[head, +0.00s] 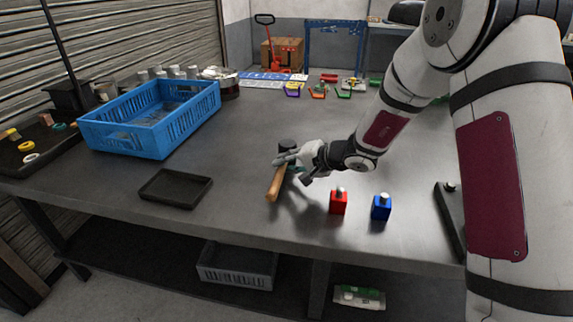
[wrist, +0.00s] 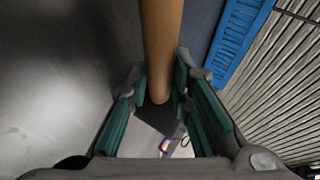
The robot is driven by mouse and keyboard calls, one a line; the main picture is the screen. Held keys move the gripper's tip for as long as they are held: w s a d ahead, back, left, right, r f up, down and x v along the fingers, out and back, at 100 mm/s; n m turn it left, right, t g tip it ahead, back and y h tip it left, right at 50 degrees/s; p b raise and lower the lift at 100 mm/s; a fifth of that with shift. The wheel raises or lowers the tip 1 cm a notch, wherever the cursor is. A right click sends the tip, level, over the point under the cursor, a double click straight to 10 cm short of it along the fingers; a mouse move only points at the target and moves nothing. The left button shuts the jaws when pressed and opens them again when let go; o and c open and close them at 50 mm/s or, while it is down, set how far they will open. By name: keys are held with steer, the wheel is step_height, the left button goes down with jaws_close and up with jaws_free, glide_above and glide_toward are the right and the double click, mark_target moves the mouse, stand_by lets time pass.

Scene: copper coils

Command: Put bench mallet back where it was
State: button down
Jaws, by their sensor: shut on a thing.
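The bench mallet has a light wooden handle (head: 275,184) and a dark head (head: 288,145). In the head view it is over the middle of the grey workbench, handle pointing to the front edge and head away from it. My gripper (head: 287,161) is shut on the mallet near where handle meets head. In the wrist view the handle (wrist: 162,45) runs between the green-padded fingers of my gripper (wrist: 160,82). Shadow lies below the mallet; I cannot tell exactly how high it is.
A black shallow tray (head: 175,203) lies left of the mallet, with a blue crate (head: 120,137) behind it. A red block (head: 338,204) and a blue block (head: 381,209) stand to the right near the front edge. Clamps (head: 318,91) lie at the back. Bare bench (head: 235,150) surrounds the mallet.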

steer(key=c, duration=1.7)
jaws_free()
steer(key=shift+f, duration=0.1)
steer(key=shift+r, duration=0.2)
steer(key=p+v, duration=0.1)
steer(key=v, duration=1.1)
steer(key=shift+f, duration=0.1)
